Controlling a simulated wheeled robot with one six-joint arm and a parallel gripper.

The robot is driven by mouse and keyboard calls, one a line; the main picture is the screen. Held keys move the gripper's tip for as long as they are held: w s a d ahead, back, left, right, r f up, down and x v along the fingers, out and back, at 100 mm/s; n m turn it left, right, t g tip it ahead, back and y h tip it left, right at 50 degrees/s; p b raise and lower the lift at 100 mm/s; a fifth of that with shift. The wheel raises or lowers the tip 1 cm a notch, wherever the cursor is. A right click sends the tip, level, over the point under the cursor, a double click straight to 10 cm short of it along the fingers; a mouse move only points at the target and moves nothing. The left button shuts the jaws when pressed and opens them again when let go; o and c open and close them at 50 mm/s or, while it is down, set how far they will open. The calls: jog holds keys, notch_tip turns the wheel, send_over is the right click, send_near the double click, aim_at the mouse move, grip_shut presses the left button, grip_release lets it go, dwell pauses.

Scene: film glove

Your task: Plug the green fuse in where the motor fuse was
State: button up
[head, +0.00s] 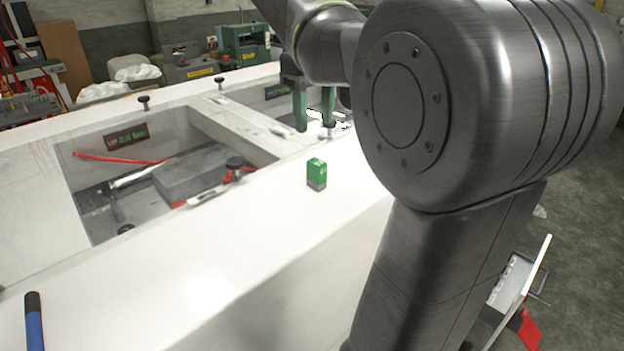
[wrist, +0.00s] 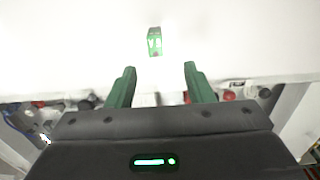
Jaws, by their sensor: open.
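The green fuse (head: 316,174), a small block with a grey lower part, stands on the white top surface, in front of the recessed bays. In the wrist view the fuse (wrist: 155,41) is ahead of my fingertips, roughly centred between them and apart from them. My gripper (head: 314,118) has two green fingers spread apart with nothing between them, above and behind the fuse in the head view. It also shows in the wrist view (wrist: 160,68). I cannot make out the motor fuse's socket; my arm hides part of the right bay.
The left bay (head: 70,185) holds a grey block (head: 195,172), a red cable and a small display (head: 125,135). Black knobs (head: 144,102) stand along the rim. A blue-black pen-like object (head: 34,322) lies at front left. The white surface around the fuse is clear.

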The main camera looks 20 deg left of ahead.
aim_at(317, 162)
notch_tip(317, 162, down, 7)
jog(key=shift+w+d+f, duration=0.1)
jog(key=shift+f, duration=0.05)
jog(key=shift+w+f, duration=0.15)
jog(key=shift+f, duration=1.35)
jog(key=shift+w+f, duration=0.1)
jog(key=shift+f, duration=1.35)
grip_shut()
